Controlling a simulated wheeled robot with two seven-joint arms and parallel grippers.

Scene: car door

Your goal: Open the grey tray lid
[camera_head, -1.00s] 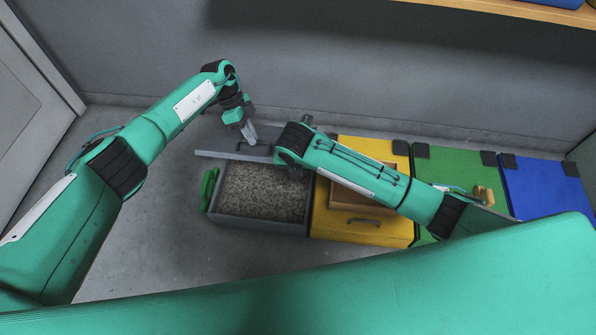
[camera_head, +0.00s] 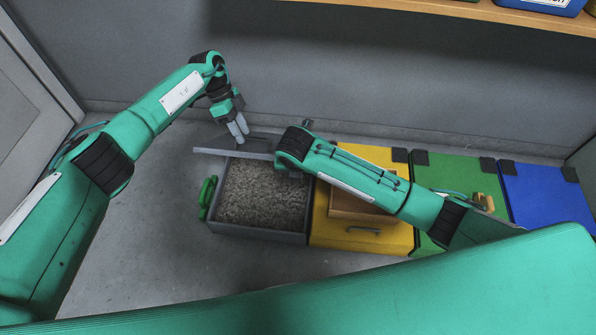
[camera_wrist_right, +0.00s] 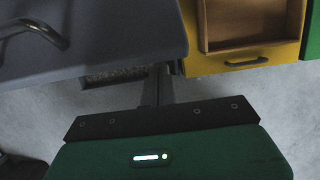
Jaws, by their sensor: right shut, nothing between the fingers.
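The grey tray (camera_head: 260,235) is full of gravel and shows uncovered in the head view. Its grey lid (camera_head: 215,151) is raised at the tray's back, its edge seen almost as a line. In the right wrist view the lid (camera_wrist_right: 120,35) fills the upper left, with a curved handle (camera_wrist_right: 42,30). My left gripper (camera_head: 242,138) is just above the raised lid, its two fingers slightly apart and empty. My right gripper (camera_wrist_right: 165,85) is shut and empty at the lid's edge; its tips are partly hidden there. In the head view my right arm hides it.
A yellow box (camera_head: 375,240) with a wooden tray (camera_head: 350,205) stands right of the grey tray. Green (camera_head: 455,180) and blue (camera_head: 545,195) boxes follow. A green handle (camera_head: 207,197) is on the grey tray's left side. A wall stands close behind. Floor is clear at left.

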